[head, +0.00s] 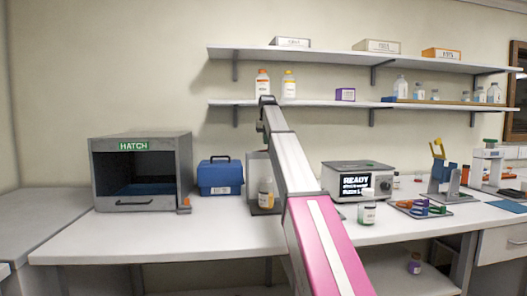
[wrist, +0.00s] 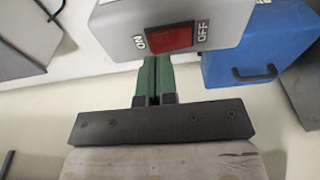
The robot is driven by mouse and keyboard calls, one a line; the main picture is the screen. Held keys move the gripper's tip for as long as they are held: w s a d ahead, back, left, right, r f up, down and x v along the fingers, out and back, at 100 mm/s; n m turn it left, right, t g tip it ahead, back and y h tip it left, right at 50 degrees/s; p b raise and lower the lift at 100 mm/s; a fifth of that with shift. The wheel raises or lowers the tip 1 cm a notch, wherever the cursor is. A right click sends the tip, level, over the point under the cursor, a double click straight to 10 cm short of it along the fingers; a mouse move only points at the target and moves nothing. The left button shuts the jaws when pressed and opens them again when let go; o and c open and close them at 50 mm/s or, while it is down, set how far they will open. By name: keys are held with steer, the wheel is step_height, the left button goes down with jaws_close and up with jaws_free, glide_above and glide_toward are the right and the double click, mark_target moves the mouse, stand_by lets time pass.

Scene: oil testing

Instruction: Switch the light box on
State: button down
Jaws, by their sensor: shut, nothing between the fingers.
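The light box (head: 251,165) stands on the bench in the head view, largely hidden behind my arm. In the wrist view its grey housing (wrist: 115,20) fills the top middle and carries a red rocker switch (wrist: 170,38), with ON at its left end and OFF at its right. My gripper (wrist: 154,60) is shut and empty. Its green fingertips reach the housing's edge just below the switch, nearer its ON end; I cannot tell whether they touch. My gripper cannot be made out clearly in the head view.
An amber-labelled bottle (head: 266,193) stands at the light box. A blue case (head: 220,178) and the HATCH cabinet (head: 98,168) are to its left. A READY display instrument (head: 385,184) and a small bottle (head: 368,209) are to its right. Shelves (head: 225,102) hang above.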

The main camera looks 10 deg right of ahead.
steer(key=shift+f, duration=1.1)
stand_by(0.7)
steer(key=shift+r, duration=3.5)
